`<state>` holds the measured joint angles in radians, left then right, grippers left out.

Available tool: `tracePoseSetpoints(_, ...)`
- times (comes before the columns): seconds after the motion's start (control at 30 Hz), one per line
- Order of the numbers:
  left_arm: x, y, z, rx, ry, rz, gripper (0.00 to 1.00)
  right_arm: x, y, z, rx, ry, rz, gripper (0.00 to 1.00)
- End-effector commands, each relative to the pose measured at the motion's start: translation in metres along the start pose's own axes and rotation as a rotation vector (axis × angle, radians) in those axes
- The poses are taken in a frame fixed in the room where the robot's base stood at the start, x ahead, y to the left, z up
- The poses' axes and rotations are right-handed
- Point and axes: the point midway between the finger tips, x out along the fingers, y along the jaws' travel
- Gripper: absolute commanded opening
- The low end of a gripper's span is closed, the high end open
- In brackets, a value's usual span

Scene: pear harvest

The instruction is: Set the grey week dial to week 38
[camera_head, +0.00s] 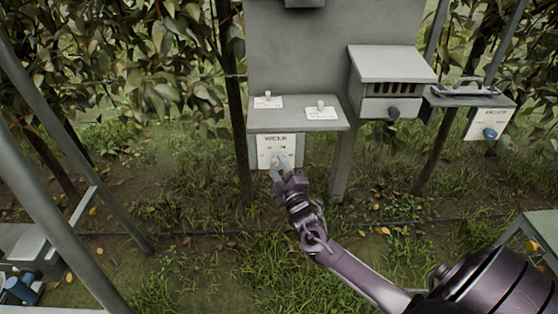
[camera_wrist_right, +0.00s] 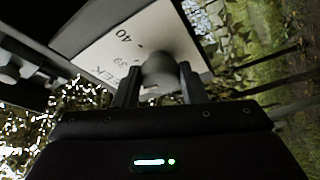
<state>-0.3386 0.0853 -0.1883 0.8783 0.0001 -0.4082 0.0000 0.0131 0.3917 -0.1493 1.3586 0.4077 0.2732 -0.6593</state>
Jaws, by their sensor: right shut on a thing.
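The week dial's white plate (camera_head: 277,146), marked WEEK, is on the front of a grey box under a small shelf. In the right wrist view the plate (camera_wrist_right: 122,45) shows the numbers 40 and 39. The grey dial knob (camera_wrist_right: 160,70) sits between the fingers of my right gripper (camera_wrist_right: 158,85), which is shut on it. In the head view my right gripper (camera_head: 279,163) covers most of the knob. The pointer and the number it stands at cannot be made out. My left gripper is not in view.
The grey shelf (camera_head: 300,127) above the dial holds two white cards with small knobs. A vented box (camera_head: 392,80) with a dark knob and a panel with a blue knob (camera_head: 490,133) stand to the right. Grass lies below.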

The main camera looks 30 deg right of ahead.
Motion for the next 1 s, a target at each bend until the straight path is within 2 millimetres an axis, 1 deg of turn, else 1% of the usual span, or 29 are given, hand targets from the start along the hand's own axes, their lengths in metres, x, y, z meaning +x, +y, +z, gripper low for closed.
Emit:
tracePoseSetpoints(0.03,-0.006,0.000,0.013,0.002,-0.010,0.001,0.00,0.001,0.005,-0.002,-0.043,0.000,-0.022,0.15)
tracePoseSetpoints(0.1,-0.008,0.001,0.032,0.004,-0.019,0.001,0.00,0.001,0.006,-0.003,-0.104,0.001,-0.047,0.15)
tracePoseSetpoints(0.2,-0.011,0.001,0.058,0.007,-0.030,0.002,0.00,0.000,0.006,-0.002,-0.191,0.001,-0.083,0.15)
tracePoseSetpoints(0.27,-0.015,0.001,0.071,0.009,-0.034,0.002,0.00,0.000,0.006,-0.003,-0.241,0.001,-0.104,0.15)
tracePoseSetpoints(0.3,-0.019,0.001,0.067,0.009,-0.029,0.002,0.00,0.001,0.006,-0.003,-0.273,0.001,-0.117,0.15)
tracePoseSetpoints(0.37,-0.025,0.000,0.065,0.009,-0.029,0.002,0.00,0.001,0.007,-0.003,-0.320,0.001,-0.136,0.15)
tracePoseSetpoints(0.6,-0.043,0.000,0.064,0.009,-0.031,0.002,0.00,0.001,0.006,-0.003,-0.475,0.001,-0.200,0.15)
tracePoseSetpoints(0.8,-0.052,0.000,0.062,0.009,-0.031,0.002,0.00,0.000,0.005,-0.002,-0.555,0.000,-0.234,0.15)
tracePoseSetpoints(1.0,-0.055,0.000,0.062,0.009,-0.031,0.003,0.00,0.000,0.004,-0.002,-0.594,0.001,-0.249,0.15)
